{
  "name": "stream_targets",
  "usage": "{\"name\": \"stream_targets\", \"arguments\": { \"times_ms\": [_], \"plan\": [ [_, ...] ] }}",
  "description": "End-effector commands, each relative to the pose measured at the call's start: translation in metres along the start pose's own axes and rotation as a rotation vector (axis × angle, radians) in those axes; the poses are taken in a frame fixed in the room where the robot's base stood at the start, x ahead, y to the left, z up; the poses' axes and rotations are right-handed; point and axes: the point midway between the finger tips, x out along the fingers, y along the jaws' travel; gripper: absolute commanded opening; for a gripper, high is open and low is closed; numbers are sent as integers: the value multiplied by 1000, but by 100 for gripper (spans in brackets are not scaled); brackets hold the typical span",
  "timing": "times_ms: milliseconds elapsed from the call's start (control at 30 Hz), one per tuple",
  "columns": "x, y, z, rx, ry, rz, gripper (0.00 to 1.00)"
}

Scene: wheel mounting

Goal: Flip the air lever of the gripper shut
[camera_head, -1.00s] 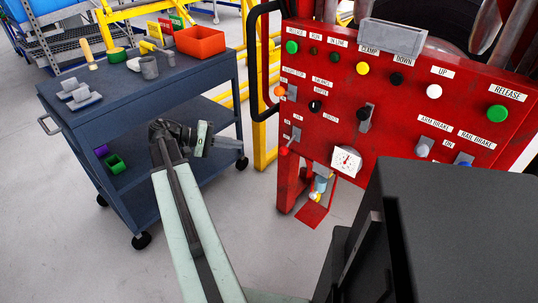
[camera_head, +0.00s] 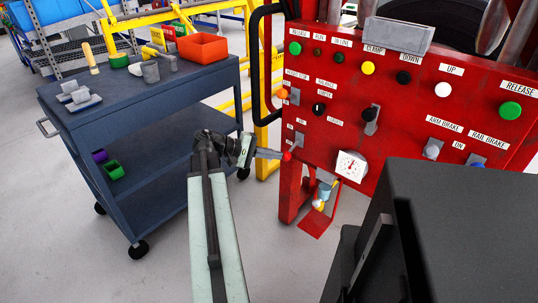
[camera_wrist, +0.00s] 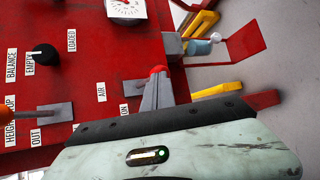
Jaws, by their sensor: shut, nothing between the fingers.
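The air lever is a small lever with a red ball tip (camera_head: 287,156), low on the left part of the red control panel (camera_head: 340,100). In the wrist view its red tip (camera_wrist: 158,71) shows just beyond the fingertips, beside the "AIR" and "ON" labels. The rest of the lever is mostly hidden there. My gripper (camera_head: 281,154) is shut and empty, with its grey fingers pointing right at the red tip. In the wrist view the fingertips (camera_wrist: 158,80) overlap the tip's edge; I cannot tell whether they touch.
Another lever (camera_wrist: 52,113) and a black knob (camera_wrist: 43,54) are on the panel beside my gripper. A white gauge (camera_head: 350,165) is right of the lever. A blue cart (camera_head: 140,110) with tools stands at left. Open floor lies in front.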

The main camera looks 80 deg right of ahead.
Motion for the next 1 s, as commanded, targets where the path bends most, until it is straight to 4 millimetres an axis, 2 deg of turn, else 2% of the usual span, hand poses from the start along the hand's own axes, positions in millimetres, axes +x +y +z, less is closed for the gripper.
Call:
{"name": "stream_targets", "arguments": {
  "times_ms": [233,433,800,1000],
  "plan": [
    [1,0,0,0,-1,0,0],
    [17,-13,-5,1,-2,0,0],
    [18,-9,-5,3,0,-4,0],
    [14,1,-3,3,0,-3,0]
  ]
}}
